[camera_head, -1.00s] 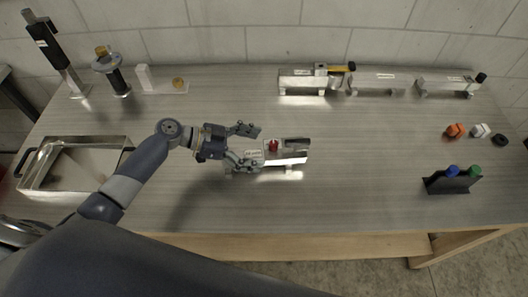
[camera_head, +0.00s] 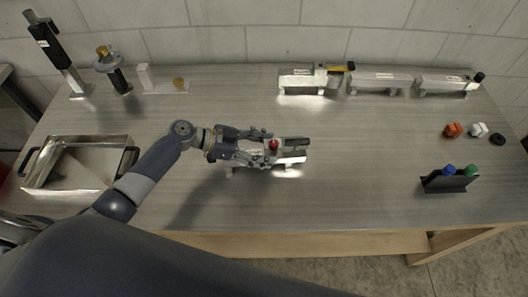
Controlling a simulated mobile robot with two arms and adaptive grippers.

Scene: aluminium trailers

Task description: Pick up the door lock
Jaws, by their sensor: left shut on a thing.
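A silvery metal trailer block (camera_head: 290,157) lies on the grey table near its middle, with a dark strip along its right top. A small red part (camera_head: 273,145) shows at its left half, between my fingertips; it may be the door lock, but it is too small to tell. My left gripper (camera_head: 268,146) reaches in from the left and is shut on this red part. Its fingers and hand hide the left part of the block. Whether the red part is lifted off the block, I cannot tell. My right gripper is not in view.
Three more metal blocks (camera_head: 380,81) stand along the back right. Orange (camera_head: 452,130), white (camera_head: 478,130) and black (camera_head: 497,139) pieces lie at the right, behind a dark holder (camera_head: 449,183). A metal tray (camera_head: 75,190) stands at the left. The table's centre right is clear.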

